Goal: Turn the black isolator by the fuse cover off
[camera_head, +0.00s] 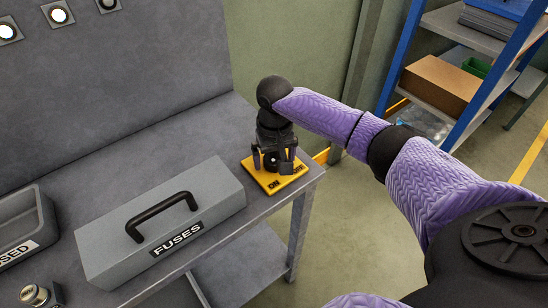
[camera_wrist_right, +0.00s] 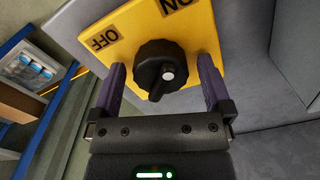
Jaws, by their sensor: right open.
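The black isolator knob (camera_wrist_right: 161,68) sits on a yellow plate (camera_wrist_right: 192,25) with ON and OFF labels. In the right wrist view the knob lies between the two fingers of my right gripper (camera_wrist_right: 165,85), with a gap on each side. In the head view my right gripper (camera_head: 272,155) points down over the yellow plate (camera_head: 258,178) and partly hides the knob. The fuse cover (camera_head: 160,220) is a grey box with a black handle and a FUSES label, left of the plate. My left gripper is not in view.
A grey tray marked USED (camera_head: 28,225) and a small metal part (camera_head: 40,293) are at the left. Round white lights (camera_head: 58,15) are on the back panel. A blue-framed shelf (camera_head: 440,80) stands at the right. The bench edge is just beside the plate.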

